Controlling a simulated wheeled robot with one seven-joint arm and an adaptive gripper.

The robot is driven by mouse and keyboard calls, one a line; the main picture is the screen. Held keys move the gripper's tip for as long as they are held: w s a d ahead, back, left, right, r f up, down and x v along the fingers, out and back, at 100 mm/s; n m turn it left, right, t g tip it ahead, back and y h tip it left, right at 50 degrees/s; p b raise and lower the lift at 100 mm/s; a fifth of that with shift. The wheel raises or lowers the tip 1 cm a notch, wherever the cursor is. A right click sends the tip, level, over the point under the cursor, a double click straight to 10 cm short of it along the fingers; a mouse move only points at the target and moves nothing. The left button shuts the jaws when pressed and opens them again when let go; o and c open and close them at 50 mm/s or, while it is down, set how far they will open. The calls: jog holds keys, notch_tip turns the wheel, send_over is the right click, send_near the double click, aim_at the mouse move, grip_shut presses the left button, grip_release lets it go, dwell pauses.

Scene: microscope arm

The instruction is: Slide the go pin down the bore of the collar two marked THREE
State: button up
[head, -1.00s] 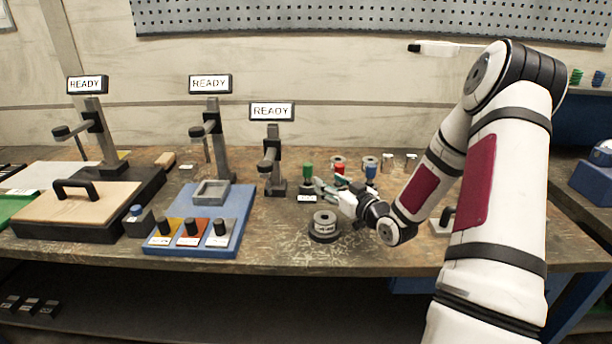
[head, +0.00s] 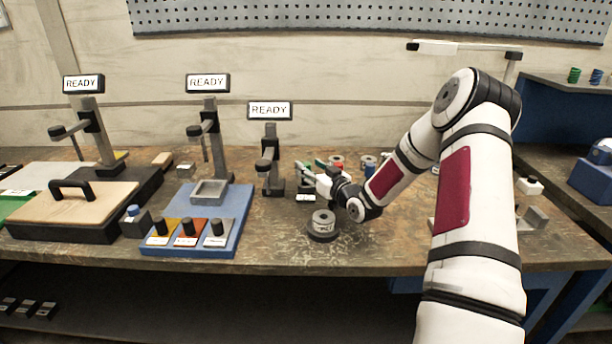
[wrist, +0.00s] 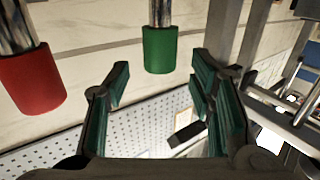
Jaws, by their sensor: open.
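A pin with a green handle (wrist: 160,50) and a bright metal shaft is in the wrist view, just beyond and between my fingertips. It does not look gripped. My gripper (wrist: 160,88) is open and empty, its green-padded fingers on either side of the view. In the head view my gripper (head: 308,175) is by the pin row and hides much of it.
A red-handled pin (wrist: 30,80) stands close beside the green one. A small stand with a READY sign (head: 269,110) is just left of my gripper. A blue fixture (head: 235,225) lies further left.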

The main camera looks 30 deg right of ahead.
aim_at(306, 164)
jog(key=shift+w, duration=1.5)
jog(key=shift+c, duration=0.6)
grip_shut()
jog(key=shift+r, duration=0.1)
